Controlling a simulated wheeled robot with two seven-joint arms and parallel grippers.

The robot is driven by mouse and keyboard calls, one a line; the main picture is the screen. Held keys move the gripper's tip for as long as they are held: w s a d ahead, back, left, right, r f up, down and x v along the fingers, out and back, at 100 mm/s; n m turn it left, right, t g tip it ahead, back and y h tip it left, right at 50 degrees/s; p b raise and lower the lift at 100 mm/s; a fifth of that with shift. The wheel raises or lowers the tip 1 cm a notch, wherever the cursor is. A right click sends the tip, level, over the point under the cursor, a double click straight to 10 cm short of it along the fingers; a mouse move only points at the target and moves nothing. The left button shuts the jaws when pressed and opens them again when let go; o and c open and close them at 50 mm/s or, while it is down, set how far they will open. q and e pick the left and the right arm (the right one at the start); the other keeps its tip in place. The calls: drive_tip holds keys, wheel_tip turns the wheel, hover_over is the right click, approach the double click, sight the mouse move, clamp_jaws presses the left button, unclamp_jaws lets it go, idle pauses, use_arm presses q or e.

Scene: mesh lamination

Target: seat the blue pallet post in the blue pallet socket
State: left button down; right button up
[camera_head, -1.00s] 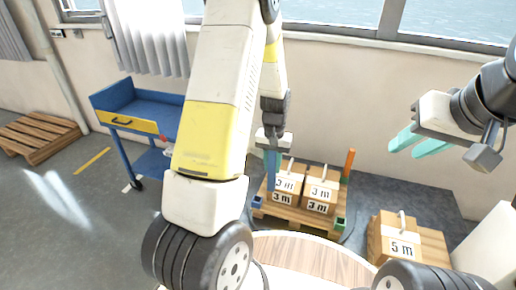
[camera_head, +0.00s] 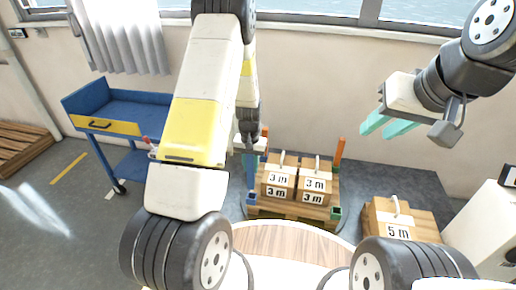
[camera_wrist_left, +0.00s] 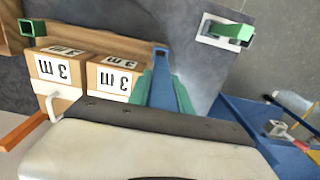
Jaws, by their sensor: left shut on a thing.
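My left gripper (camera_head: 249,153) is shut on the blue pallet post (camera_head: 251,172), which stands roughly upright at the pallet's left side. The blue pallet socket (camera_head: 251,198) is at the pallet's near left corner, directly below the post's lower end. I cannot tell whether the post's end is above the socket or inside it. In the left wrist view the blue post (camera_wrist_left: 165,88) lies between the teal fingers, its far end lined up with a dark square opening. My right gripper (camera_head: 386,124) is open and empty, high at the right.
The wooden pallet (camera_head: 290,210) carries stacked boxes (camera_head: 296,183) close beside the post. An orange post (camera_head: 338,152) stands at its back right, and a green socket (camera_head: 335,212) is at its near right corner. A 5 m box (camera_head: 398,231) stands right, a blue cart (camera_head: 130,105) left.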

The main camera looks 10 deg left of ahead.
sight(251, 182)
use_arm(q)
drive_tip(key=shift+f, duration=4.65)
drive_tip(key=c, duration=1.1)
unclamp_jaws()
drive_tip(key=shift+r, duration=3.9)
